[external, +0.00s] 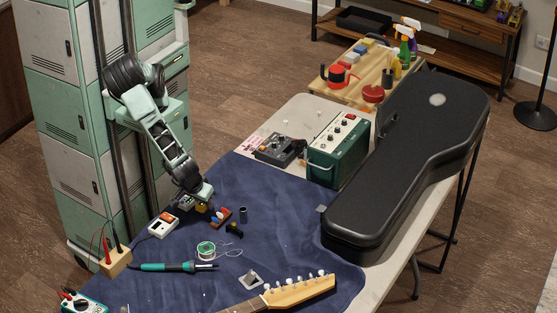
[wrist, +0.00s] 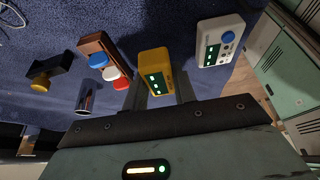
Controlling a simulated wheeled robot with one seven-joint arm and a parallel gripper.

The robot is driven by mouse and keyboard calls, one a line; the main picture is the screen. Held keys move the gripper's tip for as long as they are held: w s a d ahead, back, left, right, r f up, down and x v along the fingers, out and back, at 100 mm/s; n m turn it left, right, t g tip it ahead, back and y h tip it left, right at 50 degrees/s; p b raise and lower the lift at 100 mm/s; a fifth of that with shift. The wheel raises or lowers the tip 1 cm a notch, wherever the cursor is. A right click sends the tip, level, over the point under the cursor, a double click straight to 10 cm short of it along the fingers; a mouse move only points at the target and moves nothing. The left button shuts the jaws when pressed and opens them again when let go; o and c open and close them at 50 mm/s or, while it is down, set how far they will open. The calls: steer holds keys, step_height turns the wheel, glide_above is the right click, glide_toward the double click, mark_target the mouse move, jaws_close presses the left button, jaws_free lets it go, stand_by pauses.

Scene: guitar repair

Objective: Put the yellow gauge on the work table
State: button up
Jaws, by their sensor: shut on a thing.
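The yellow gauge (wrist: 155,72) is a small yellow box with a dark face and green lit marks. In the wrist view it sits between the two fingers of my gripper (wrist: 158,92), which is shut on it. In the external view my gripper (external: 201,200) is low over the blue mat near the table's left edge, with a bit of the yellow gauge (external: 201,208) showing below it. I cannot tell whether the gauge touches the mat. The work table (external: 408,240) stands under the blue mat (external: 290,205).
A solder spool (external: 206,250), soldering iron (external: 175,267) and guitar case (external: 405,165) lie further off.

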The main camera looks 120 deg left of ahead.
steer(key=shift+f, duration=0.95)
steer(key=o, duration=1.1)
steer(key=shift+f, duration=0.15)
steer(key=shift+c, duration=0.2)
